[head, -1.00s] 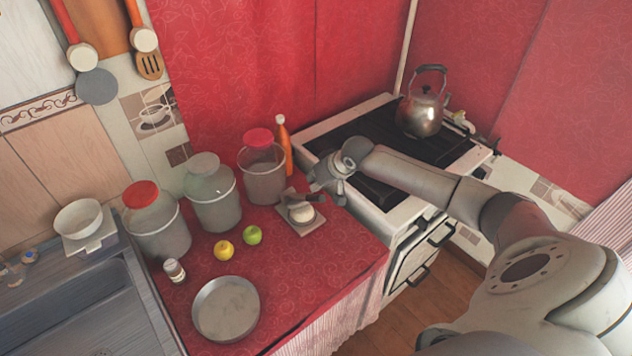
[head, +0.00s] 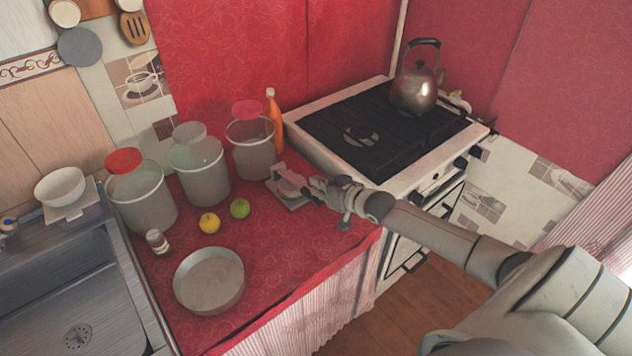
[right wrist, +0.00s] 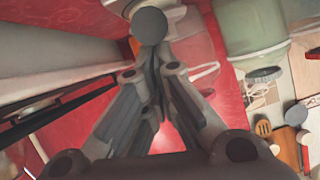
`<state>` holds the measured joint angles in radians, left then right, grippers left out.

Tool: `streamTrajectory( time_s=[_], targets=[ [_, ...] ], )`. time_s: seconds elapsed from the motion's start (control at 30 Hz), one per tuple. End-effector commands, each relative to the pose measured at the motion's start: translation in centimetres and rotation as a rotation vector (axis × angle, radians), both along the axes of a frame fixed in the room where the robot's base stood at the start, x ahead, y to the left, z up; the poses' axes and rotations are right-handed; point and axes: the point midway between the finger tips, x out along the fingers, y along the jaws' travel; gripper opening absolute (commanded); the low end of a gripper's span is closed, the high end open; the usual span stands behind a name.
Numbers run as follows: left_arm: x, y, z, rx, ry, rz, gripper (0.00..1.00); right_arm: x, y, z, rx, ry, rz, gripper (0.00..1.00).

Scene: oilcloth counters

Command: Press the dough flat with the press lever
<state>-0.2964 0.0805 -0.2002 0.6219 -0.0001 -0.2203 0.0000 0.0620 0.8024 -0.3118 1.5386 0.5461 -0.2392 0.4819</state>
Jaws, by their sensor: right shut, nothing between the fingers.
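The press stands near the right edge of the red counter, its flat base (head: 297,206) on the cloth. A pale rounded part (head: 291,186) shows above the base; I cannot tell dough from upper plate there. My right gripper (head: 314,187) is shut and empty, low at the right side of the press, its tips touching or almost touching it. In the right wrist view a round dark grey knob (right wrist: 149,25), probably the end of the lever, shows just beyond the closed fingertips (right wrist: 152,68). The gripper partly hides the lever. My left gripper is out of view.
Jars (head: 200,170) and an orange bottle (head: 271,116) stand behind the press. A yellow fruit (head: 209,223), a green fruit (head: 240,208) and a round pan (head: 209,281) lie left and front. The stove with a kettle (head: 416,88) is right.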

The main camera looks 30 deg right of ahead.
Motion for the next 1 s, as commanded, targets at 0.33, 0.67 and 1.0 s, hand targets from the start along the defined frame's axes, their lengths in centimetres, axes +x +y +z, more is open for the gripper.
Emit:
streamTrajectory(
  time_s=[0.33, 0.67, 1.0],
  targets=[
    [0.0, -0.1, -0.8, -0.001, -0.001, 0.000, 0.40, -0.6, 0.0, -2.1, -0.002, 0.010, 0.001, 0.00],
    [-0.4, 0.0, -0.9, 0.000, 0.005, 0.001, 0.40, -0.9, 0.0, -2.8, -0.002, 0.022, -0.001, 0.00],
    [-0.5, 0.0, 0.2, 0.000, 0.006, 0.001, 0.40, -0.7, 0.0, -1.5, -0.002, 0.020, -0.001, 0.00]
  ],
)
